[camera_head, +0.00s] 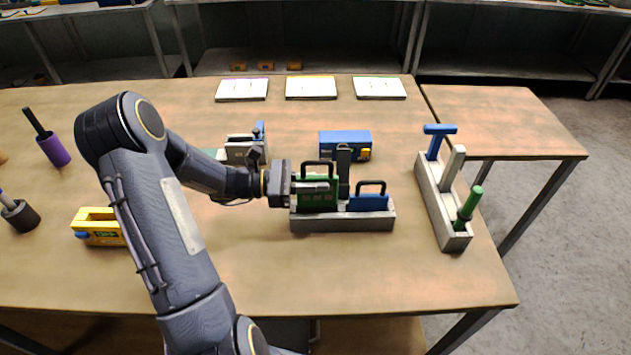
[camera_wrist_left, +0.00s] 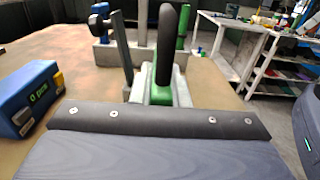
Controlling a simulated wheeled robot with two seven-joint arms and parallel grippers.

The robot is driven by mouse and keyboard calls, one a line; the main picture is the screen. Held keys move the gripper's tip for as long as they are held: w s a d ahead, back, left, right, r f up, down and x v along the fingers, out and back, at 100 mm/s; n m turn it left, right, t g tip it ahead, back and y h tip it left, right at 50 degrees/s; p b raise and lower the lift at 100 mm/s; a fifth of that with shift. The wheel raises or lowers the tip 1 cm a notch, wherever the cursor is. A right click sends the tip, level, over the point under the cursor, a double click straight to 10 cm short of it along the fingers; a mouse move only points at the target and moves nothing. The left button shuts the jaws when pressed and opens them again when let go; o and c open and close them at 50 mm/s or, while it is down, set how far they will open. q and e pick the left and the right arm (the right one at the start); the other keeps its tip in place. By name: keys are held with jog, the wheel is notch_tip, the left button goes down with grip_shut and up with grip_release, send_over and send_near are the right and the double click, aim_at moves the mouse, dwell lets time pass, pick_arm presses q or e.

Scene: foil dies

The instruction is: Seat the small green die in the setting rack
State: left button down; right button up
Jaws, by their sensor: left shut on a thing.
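The green die (camera_head: 318,201), with a black loop handle, stands upright at the left end of the grey setting rack (camera_head: 343,225). My left gripper (camera_head: 318,186) reaches in from the left and is shut on the green die near its handle. The die's lower edge meets the rack's front wall; I cannot tell how deep it sits. In the left wrist view the handle (camera_wrist_left: 166,45) rises ahead of the gripper, with green (camera_wrist_left: 181,92) below. A blue die (camera_head: 368,202) stands in the rack's right part, lower than the green one. My right gripper is not in view.
A dark upright bar (camera_head: 343,165) stands between the dies. A blue box (camera_head: 345,140) is behind the rack. A grey stand (camera_head: 434,200) with several upright tools is to the right. A yellow device (camera_head: 98,228) is left. The table front is clear.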

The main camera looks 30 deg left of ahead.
aim_at(316, 205)
pick_arm(q)
jog(key=shift+r, duration=0.1)
jog(key=shift+f+b, duration=1.6)
jog(key=shift+f, duration=0.9)
jog(key=shift+r, duration=0.15)
jog(key=shift+r+p, duration=1.85)
jog(key=shift+r, duration=0.2)
dwell(0.8)
jog(key=shift+f+b, duration=1.3)
jog(key=shift+f, duration=0.8)
jog(key=c, duration=1.3)
grip_release()
